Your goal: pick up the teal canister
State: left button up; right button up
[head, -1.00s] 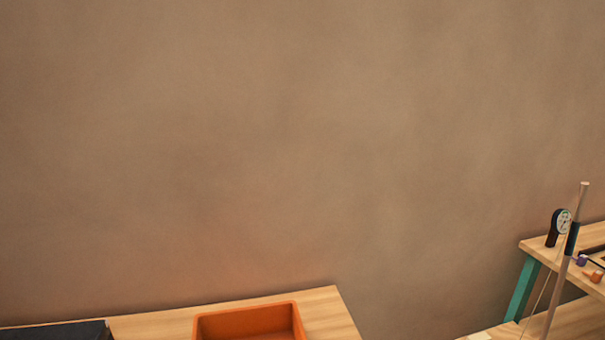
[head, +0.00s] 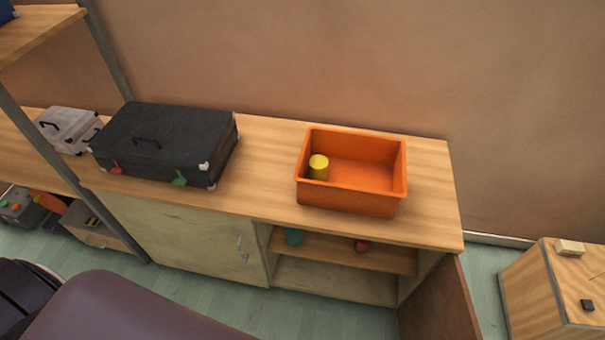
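A small teal canister (head: 293,236) stands on the inner shelf of the wooden cabinet (head: 430,215), below the cabinet top and at the left end of the open bay. Its upper part is close under the top's front edge. Neither of my grippers shows in the head view, so I cannot see how they stand relative to the canister.
An orange bin (head: 352,205) holding a yellow cylinder (head: 319,167) sits on the cabinet top. A black case (head: 165,140) lies left of it. A small reddish object (head: 361,246) shares the canister's shelf. A dark padded surface (head: 130,312) fills the lower left foreground. A wooden box (head: 545,290) stands right.

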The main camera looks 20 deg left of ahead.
aim_at(294, 236)
jog(key=u, duration=0.7)
